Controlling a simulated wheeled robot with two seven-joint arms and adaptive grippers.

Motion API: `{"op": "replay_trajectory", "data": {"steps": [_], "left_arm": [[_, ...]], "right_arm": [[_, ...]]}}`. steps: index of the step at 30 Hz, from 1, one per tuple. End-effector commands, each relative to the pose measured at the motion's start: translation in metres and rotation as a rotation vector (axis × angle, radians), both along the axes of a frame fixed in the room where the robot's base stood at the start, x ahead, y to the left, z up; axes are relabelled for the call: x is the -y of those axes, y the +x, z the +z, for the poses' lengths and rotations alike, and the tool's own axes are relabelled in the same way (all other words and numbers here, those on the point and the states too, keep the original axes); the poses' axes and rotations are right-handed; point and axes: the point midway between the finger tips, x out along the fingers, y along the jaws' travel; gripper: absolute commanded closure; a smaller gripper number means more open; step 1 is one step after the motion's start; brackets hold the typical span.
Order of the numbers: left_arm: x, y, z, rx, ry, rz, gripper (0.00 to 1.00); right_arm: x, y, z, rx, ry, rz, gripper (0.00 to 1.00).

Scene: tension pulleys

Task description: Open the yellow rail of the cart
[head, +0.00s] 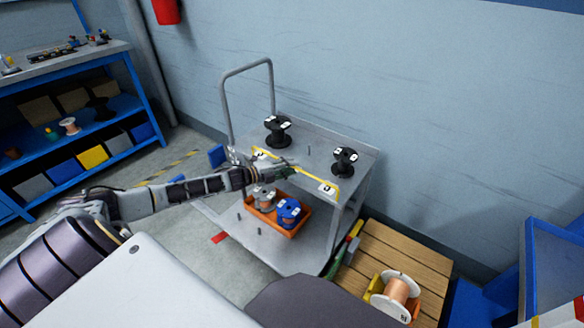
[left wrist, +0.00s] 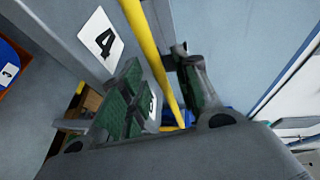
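The grey cart (head: 345,146) stands against the wall in the head view. Its yellow rail (head: 316,183) runs along the near edge of the top shelf. My left gripper (head: 285,169) is at the middle of this rail. In the left wrist view, the yellow rail (left wrist: 160,62) passes between the two green-padded fingers of my left gripper (left wrist: 165,88). The fingers are apart, with some gap to the rail visible. A white label with a 4 (left wrist: 101,41) is beside the rail. My right gripper is not in view.
Two black spools (head: 278,130) (head: 344,161) stand on the top shelf. An orange bin (head: 279,222) with spools sits on the lower shelf. A wooden pallet (head: 408,255) with a copper spool (head: 397,292) is at right. A blue workbench (head: 70,140) is at left.

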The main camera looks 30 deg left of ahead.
Motion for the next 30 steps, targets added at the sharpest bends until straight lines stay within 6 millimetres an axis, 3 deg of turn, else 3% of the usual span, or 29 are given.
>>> {"op": "replay_trajectory", "data": {"steps": [9, 22, 30], "left_arm": [[0.006, 0.012, -0.002, 0.000, -0.001, 0.000, 0.68], [0.007, 0.013, -0.002, 0.000, 0.000, 0.000, 0.68], [0.007, 0.013, -0.002, 0.000, 0.000, 0.000, 1.00]], "right_arm": [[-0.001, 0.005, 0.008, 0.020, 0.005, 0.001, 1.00], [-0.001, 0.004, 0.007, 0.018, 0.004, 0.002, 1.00], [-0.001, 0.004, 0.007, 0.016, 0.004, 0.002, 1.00]]}}
